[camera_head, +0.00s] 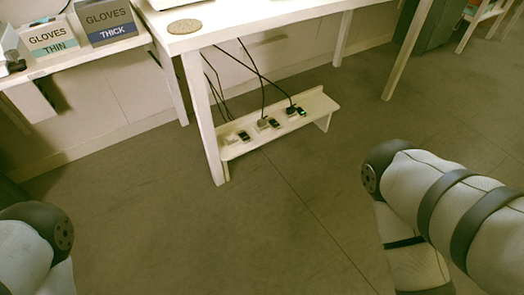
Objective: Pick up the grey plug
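A low white shelf (317,103) stands under the white table and holds several small plugs and sockets. A small greyish plug (263,123) with a dark cable rising from it sits near the middle of the shelf. A black plug (291,110) with a cable sits further right. A pale plug or socket (230,138) is at the left end. They are small, so I cannot tell for sure which one is the grey plug or whether each is seated. Parts of my two arms show at the lower left and the right, but neither gripper is in view.
The white table (240,18) stands over the shelf, and its front leg (205,125) is close to the shelf's left end. A round mat (184,26) lies on the table. Glove boxes (105,20) stand on a side surface at left. The floor (200,235) in front is clear.

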